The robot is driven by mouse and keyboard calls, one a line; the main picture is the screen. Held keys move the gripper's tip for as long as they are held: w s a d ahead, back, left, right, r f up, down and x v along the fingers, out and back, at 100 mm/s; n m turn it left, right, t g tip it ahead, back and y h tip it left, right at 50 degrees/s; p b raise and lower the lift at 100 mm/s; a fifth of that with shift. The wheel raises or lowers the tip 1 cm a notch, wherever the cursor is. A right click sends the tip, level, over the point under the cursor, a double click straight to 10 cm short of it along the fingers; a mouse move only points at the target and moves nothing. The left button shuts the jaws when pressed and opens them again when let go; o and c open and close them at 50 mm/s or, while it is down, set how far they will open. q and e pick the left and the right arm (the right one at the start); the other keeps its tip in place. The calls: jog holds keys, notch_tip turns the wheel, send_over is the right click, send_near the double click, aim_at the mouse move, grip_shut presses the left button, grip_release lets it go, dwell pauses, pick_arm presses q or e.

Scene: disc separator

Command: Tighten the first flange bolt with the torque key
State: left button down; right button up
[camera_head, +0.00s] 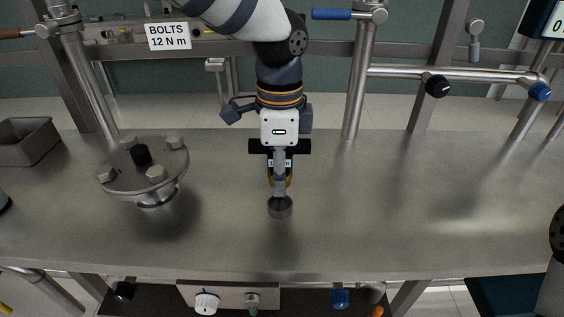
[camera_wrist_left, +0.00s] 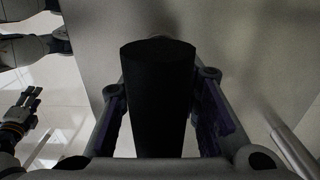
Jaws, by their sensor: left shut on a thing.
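The torque key, with a black crossbar (camera_head: 259,147), a grey shaft and a round dark socket (camera_head: 280,208) at its lower end, is upright over the middle of the bench. My left gripper (camera_head: 280,165) is shut on it; its black handle (camera_wrist_left: 160,95) fills the middle of the left wrist view between the fingers. Whether the socket touches the bench is unclear. My right gripper (camera_wrist_left: 31,98) shows small at the left of the left wrist view.
The steel bench (camera_head: 420,210) is clear to the right of the key. A grey metal tray (camera_head: 28,142) is at the far left. A sign (camera_head: 169,37) reads "BOLTS 12 N m". A vertical pipe (camera_head: 361,80) stands behind, with a side pipe carrying black and blue knobs.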

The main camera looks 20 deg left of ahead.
pick_arm(q)
jog(key=r, duration=0.3)
jog(key=shift+w+r+p, duration=0.25)
jog(key=shift+w+p, duration=0.1)
jog(key=shift+w, duration=0.05)
jog(key=shift+s+r+t, duration=0.25)
jog(key=shift+r+t, duration=0.05)
jog(key=shift+r, duration=0.5)
jog(key=shift+s+r, duration=0.1)
jog(key=shift+r, duration=0.1)
jog(key=shift+s+f, duration=0.1)
jog(key=shift+f, duration=0.05)
notch_tip(320, 180, up, 3)
jog(key=shift+r+p, duration=0.2)
jog(key=shift+p, duration=0.3)
jog(key=shift+r, duration=0.45)
jog(key=shift+f, duration=0.1)
pick_arm(e)
jog(key=w+r+t, duration=0.1)
jog(key=w+r, duration=0.1)
jog(key=shift+w+r, duration=0.25)
jog(key=shift+w, duration=0.05)
